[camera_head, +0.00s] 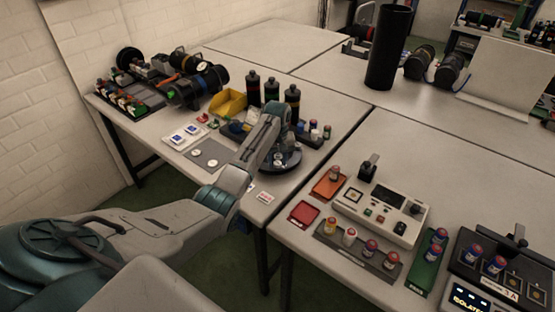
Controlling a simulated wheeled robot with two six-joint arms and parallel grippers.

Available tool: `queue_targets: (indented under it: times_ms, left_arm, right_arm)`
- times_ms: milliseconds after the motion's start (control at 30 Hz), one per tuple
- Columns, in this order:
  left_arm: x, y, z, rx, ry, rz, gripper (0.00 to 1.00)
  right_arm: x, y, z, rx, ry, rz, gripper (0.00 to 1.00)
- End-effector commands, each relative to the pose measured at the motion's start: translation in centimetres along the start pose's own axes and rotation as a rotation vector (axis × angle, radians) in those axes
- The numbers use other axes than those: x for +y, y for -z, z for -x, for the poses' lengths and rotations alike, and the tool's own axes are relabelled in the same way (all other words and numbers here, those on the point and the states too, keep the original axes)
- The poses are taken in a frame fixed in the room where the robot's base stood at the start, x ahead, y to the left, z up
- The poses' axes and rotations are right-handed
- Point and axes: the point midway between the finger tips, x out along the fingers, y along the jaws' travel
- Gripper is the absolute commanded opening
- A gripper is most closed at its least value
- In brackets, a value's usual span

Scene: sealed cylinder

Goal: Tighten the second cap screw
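A dark cylinder assembly (197,87) with coloured fittings lies on the back left table. It may be the task's sealed cylinder, but its cap screws are too small to make out. My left arm reaches in from the left across the front of this table. My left gripper (279,150) is over a round dark tray (292,163), to the right of and nearer than the cylinder. Its fingers are too small and dark to tell open from shut, and I cannot tell whether it touches anything. My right gripper is not in view.
Dark bottles (253,88) and a yellow bin (228,103) stand behind my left gripper. A grey mat (209,153) lies left of it. A control box (382,212), small jars and coloured trays crowd the right table. A tall black cylinder (388,47) stands farther back.

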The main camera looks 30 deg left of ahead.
Motion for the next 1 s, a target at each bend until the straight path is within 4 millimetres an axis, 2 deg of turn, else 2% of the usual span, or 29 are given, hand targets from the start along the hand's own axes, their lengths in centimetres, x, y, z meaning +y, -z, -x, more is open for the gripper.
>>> queue_targets:
  times_ms: [33,133,167,567,1000]
  left_arm:
    - [0.0,0.0,0.0,0.0,0.0,0.0,0.23]
    - [0.0,0.0,0.0,0.0,0.0,0.0,0.04]
    - [0.0,0.0,0.0,0.0,0.0,0.0,0.02]
    - [0.0,0.0,0.3,0.0,0.0,-0.077,0.02]
    - [0.0,0.1,0.5,0.0,0.0,-0.44,0.02]
  right_arm:
    - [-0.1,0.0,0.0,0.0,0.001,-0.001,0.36]
    - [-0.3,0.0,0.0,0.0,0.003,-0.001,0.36]
    - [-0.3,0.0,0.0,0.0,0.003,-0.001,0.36]
    - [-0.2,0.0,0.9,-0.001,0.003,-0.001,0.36]
    - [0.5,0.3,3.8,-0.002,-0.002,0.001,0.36]
